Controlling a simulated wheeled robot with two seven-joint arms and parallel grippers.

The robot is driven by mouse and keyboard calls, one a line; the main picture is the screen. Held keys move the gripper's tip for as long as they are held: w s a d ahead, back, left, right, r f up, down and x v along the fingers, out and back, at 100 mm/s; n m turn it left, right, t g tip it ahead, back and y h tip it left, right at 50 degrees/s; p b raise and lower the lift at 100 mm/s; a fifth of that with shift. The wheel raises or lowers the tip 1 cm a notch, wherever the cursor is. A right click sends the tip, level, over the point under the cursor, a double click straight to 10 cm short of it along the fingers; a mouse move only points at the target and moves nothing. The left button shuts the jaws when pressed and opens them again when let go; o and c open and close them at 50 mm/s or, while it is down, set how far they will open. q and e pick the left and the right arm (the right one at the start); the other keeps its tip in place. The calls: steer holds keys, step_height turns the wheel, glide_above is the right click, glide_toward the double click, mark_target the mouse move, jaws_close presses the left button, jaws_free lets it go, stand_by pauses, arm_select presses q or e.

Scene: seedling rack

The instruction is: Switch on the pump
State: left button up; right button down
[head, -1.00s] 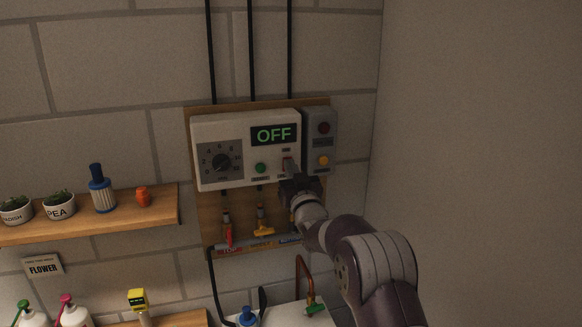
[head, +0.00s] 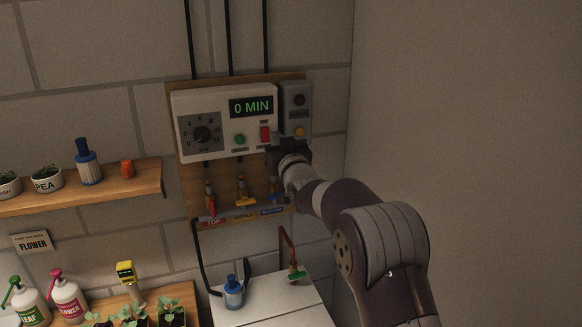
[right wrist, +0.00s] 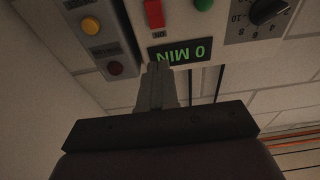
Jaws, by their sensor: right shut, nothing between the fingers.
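The white control box (head: 186,146) hangs on a wooden board on the wall. Its display (head: 251,107) reads "0 MIN" in green. A red rocker switch (head: 265,134) sits below the display, with a green button (head: 240,139) and a black dial (head: 202,134) to its left. The switch also shows in the right wrist view (right wrist: 154,13). A grey box (head: 297,115) with a dark red lamp and a yellow button adjoins on the right. My right gripper (head: 272,151) is shut and empty, just below and right of the red switch, seemingly apart from it. My left gripper is out of view.
Below the box are pipes with a red valve (head: 211,207) and a yellow valve (head: 242,198). A shelf (head: 120,188) with pots and a blue-capped filter is at left. A white tank top (head: 275,296) with a blue bottle (head: 233,292) is below. Bare wall lies right.

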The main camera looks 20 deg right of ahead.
steer(key=s+b, duration=0.3)
steer(key=s, duration=0.4)
steer(key=s+f+g+h, duration=0.1)
steer(key=s+f+g, duration=0.4)
steer(key=f, duration=0.7)
steer(key=s+f+g, duration=0.4)
steer(key=f+g, duration=0.1)
steer(key=f, duration=0.6)
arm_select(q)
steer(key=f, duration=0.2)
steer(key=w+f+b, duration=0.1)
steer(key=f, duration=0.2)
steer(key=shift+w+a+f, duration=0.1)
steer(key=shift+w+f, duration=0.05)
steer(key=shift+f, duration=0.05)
arm_select(e)
steer(key=s+a+f+g, duration=0.1)
steer(key=s+f+g, duration=0.3)
steer(key=s, duration=0.8)
steer(key=s+a+f+g, duration=0.1)
steer(key=s+f+g, duration=0.3)
steer(key=s+f, duration=0.3)
steer(key=s, duration=0.5)
steer(key=shift+s+a, duration=0.2)
steer(key=shift+s, duration=0.05)
steer(key=shift+f, duration=0.1)
